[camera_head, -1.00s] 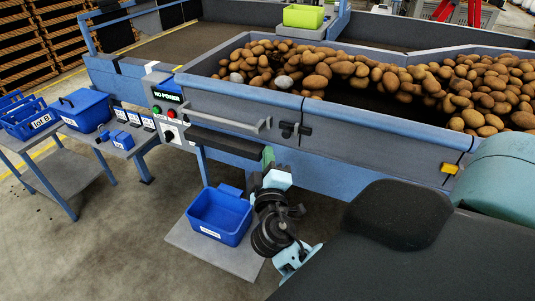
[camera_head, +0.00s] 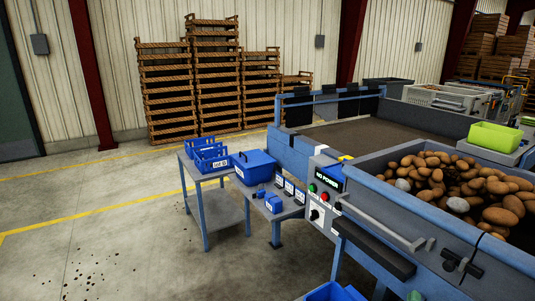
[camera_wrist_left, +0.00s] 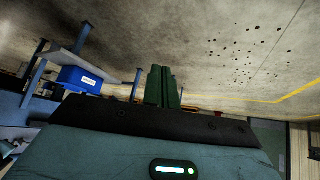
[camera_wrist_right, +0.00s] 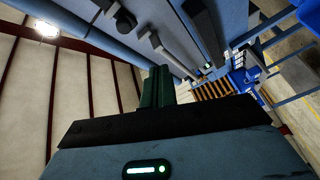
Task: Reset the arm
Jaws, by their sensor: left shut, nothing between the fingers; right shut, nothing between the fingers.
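My right gripper (camera_head: 415,296) shows only as a small greenish tip at the bottom edge of the head view, in front of the grader's front wall. In the right wrist view its dark green fingers (camera_wrist_right: 157,88) are together and empty, with the blue grader frame and a grey bar beyond them. My left gripper is outside the head view. In the left wrist view its green fingers (camera_wrist_left: 162,86) are together with nothing between them, against the concrete floor. Most of both arms is hidden.
The grader's front wall (camera_head: 388,240) carries a grey handle (camera_head: 385,228) and a control panel (camera_head: 322,190). Potatoes (camera_head: 465,185) lie inside. A blue bin (camera_head: 333,292) is at the bottom edge. A side table (camera_head: 215,205) holds blue boxes.

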